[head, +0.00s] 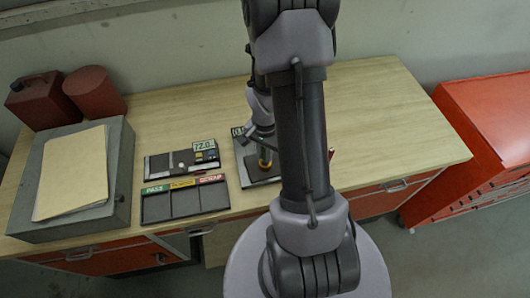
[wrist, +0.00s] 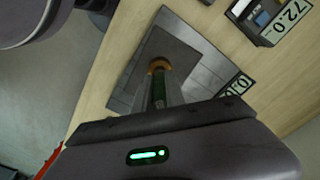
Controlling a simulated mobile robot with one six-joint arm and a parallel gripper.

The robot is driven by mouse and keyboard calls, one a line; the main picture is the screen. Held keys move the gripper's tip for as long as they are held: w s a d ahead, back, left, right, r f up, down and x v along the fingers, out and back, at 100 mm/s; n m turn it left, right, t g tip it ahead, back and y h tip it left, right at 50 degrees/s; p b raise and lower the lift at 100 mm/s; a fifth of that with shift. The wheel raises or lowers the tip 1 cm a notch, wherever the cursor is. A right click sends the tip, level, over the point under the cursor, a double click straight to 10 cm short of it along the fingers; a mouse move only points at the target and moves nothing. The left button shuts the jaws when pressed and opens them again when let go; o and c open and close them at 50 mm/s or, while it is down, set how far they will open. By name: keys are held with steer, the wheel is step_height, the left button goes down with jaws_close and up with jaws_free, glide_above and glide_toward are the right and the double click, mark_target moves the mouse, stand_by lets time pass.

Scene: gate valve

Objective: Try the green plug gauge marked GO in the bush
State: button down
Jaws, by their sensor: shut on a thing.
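The brass-coloured bush (wrist: 158,66) sits on a dark grey plate (wrist: 192,50) on the bench. In the head view the bush (head: 265,165) shows below my gripper (head: 263,138). My gripper (wrist: 160,100) is shut on the green plug gauge (wrist: 175,93), which points at the bush. The gauge's far end meets the bush in the wrist picture. I cannot tell whether it is inside the bush or just above it. The GO marking is not readable.
A tray marked PASS and SCRAP (head: 185,203) and a dark holder labelled 72.0 (head: 182,161) lie left of the plate. A grey box (head: 70,221) with a folder stands farther left. The bench's right side (head: 410,130) is clear.

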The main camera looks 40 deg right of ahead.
steer(key=shift+f+b, duration=0.65)
stand_by(0.3)
steer(key=shift+r, duration=0.15)
stand_by(0.6)
steer(key=shift+r+p, duration=2.7)
steer(key=shift+r, duration=1.35)
steer(key=shift+f, duration=0.1)
